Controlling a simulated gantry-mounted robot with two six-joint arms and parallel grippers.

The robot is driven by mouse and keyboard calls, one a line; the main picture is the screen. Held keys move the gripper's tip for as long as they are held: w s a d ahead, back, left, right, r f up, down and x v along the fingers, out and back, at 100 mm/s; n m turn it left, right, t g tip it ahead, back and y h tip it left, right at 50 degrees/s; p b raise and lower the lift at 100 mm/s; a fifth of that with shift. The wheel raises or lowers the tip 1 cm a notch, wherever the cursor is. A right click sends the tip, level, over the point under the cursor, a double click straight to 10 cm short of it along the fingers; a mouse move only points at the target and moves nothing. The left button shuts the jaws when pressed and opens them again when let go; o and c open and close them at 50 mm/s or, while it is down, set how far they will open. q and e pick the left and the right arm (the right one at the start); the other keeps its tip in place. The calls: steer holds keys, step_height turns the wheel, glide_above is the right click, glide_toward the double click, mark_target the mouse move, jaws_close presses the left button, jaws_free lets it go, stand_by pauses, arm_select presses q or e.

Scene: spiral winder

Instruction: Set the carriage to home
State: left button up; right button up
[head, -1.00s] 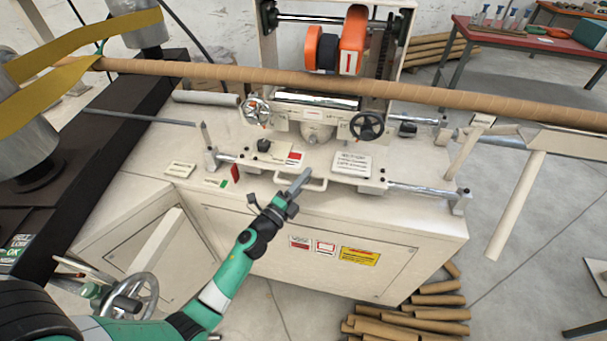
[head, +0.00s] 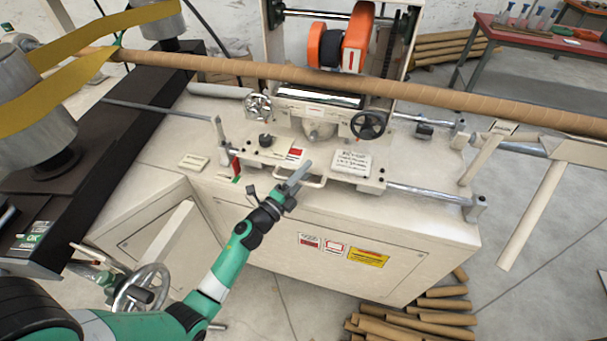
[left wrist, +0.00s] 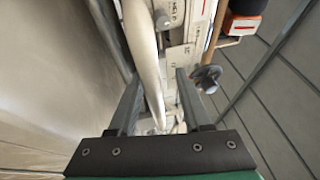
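The carriage (head: 315,158) is a beige plate with handwheels on steel rails along the machine's front. Its pale handle bar (head: 318,183) sticks out at the front edge. My left gripper (head: 300,170) is at the left part of this handle. In the left wrist view, my left gripper's fingers (left wrist: 157,105) are spread, with a pale bar (left wrist: 150,70) running between them; contact is unclear. A red tab (head: 236,166) at the carriage's left end stands close above a small green mark (head: 237,180) on the machine top. My right gripper is not in view.
A long brown tube (head: 300,75) crosses above the carriage. The orange-wheeled unit (head: 343,46) stands behind it. A spoked handwheel (head: 140,288) is at lower left, near my left arm. Cardboard tubes (head: 425,320) lie on the floor at lower right.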

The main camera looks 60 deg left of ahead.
arm_select(q)
steer(key=shift+f, duration=0.15)
steer(key=shift+s, duration=0.25)
steer(key=p+v, duration=0.1)
steer(key=v, duration=1)
steer(key=shift+d, duration=0.1)
